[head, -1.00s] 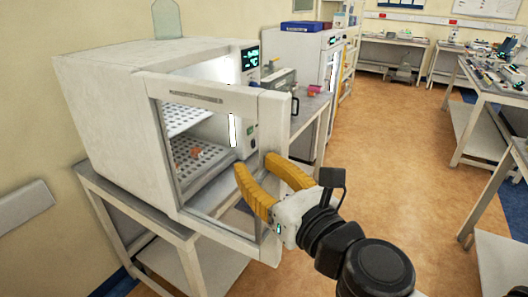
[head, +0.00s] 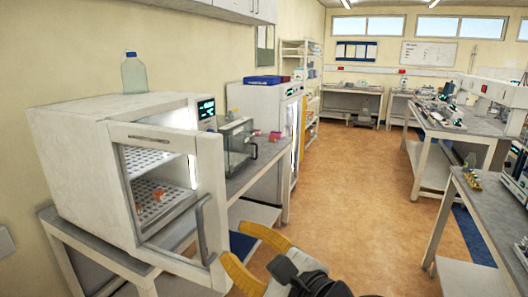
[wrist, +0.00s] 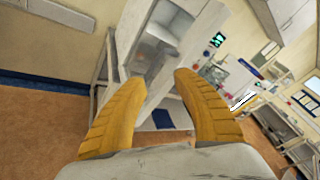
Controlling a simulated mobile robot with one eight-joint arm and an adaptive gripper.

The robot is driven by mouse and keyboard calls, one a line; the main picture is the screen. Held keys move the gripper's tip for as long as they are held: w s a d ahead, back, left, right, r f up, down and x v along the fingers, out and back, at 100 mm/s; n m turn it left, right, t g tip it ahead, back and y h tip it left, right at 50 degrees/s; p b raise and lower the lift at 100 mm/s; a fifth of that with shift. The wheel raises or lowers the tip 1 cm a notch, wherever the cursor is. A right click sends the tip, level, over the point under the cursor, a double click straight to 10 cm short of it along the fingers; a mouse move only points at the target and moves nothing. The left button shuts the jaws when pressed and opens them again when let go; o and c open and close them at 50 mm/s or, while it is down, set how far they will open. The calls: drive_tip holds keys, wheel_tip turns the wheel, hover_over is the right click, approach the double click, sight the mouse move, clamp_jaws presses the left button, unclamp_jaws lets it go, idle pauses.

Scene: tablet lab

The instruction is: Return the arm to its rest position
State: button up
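My gripper (head: 252,258) shows at the bottom middle of the head view, with yellow fingers spread apart. It also shows in the wrist view (wrist: 158,100), open with nothing between the fingers. In the head view it is in front of and to the right of the lower part of the open incubator door (head: 168,190), apart from the door handle (head: 203,232) as far as I can tell. The white incubator (head: 75,150) stands on a bench at the left. Inside it a small orange item (head: 158,194) lies on a perforated shelf (head: 165,206).
A clear bottle (head: 134,75) stands on top of the incubator. A glass-fronted device (head: 236,145) and a white cabinet (head: 265,125) are behind it. Benches with equipment (head: 470,130) line the right. The brown floor (head: 350,190) between is clear.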

drive_tip(key=s+d+f+n+g+h, duration=0.2)
drive_tip(key=s+d+f+n+h, duration=0.1)
drive_tip(key=d+f+n+h, duration=0.2)
drive_tip(key=s+d+f+n+g+h, duration=0.3)
drive_tip(key=d+f+n+h, duration=0.2)
drive_tip(key=d+f+n, duration=0.5)
drive_tip(key=d+n, duration=0.4)
drive_tip(key=d, duration=0.4)
drive_tip(key=shift+d+f+g+h, duration=0.15)
drive_tip(key=shift+d+g+h, duration=0.15)
drive_tip(key=shift+a, duration=0.1)
